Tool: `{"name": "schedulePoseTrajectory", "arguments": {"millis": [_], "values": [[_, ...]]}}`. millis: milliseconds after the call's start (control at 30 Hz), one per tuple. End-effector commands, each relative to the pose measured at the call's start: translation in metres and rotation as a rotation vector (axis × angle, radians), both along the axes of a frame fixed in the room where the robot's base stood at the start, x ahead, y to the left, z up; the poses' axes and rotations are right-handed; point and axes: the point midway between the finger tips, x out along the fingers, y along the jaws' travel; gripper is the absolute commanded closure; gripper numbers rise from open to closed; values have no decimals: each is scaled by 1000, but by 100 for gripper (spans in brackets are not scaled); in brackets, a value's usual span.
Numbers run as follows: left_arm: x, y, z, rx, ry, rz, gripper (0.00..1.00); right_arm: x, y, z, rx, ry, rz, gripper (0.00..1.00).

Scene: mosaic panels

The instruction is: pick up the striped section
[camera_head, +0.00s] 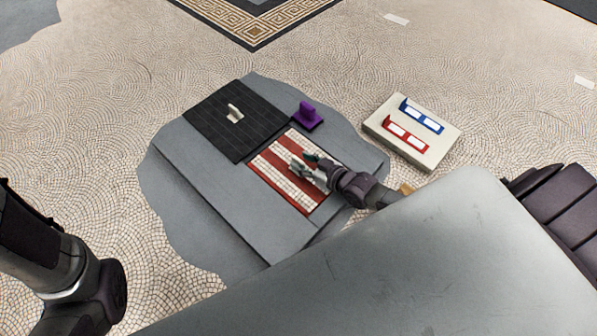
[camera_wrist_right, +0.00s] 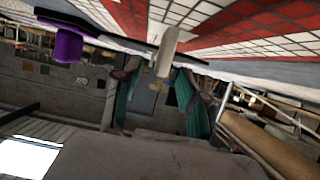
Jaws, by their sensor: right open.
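The striped section (camera_head: 280,178) is a panel of red and white tile bands lying on the grey slab (camera_head: 215,190) in the head view. It also fills the top of the right wrist view (camera_wrist_right: 240,22), with a pale upright handle (camera_wrist_right: 167,50) on it. My right gripper (camera_head: 307,168) is over the striped section and hides part of it. In the right wrist view its two teal fingers (camera_wrist_right: 158,76) are apart, with the handle in line with the gap between them. My left arm shows at the lower left of the head view; its gripper is out of sight.
A black tiled panel (camera_head: 222,135) with a pale handle (camera_head: 235,114) lies beside the striped section. A purple handled block (camera_head: 307,115) stands at the slab's back edge. A pale tray (camera_head: 440,128) with red and blue framed pieces is at the right. The slab's front left is clear.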

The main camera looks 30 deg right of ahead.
Motion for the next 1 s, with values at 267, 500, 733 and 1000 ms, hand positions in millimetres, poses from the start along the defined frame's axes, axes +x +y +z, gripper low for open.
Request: {"name": "schedulePoseTrajectory", "arguments": {"millis": [267,500,733,1000], "values": [[0,0,-19,0,-1,0,60,21,7,-10,1,0,-1,58],[0,0,-18,1,-1,0,60,20,7,-9,-1,1,-1,70],[-1,0,-18,0,-2,0,60,20,7,-9,-1,1,-1,100],[-1,0,-18,0,-2,0,60,20,6,-10,-1,1,-1,100]]}}
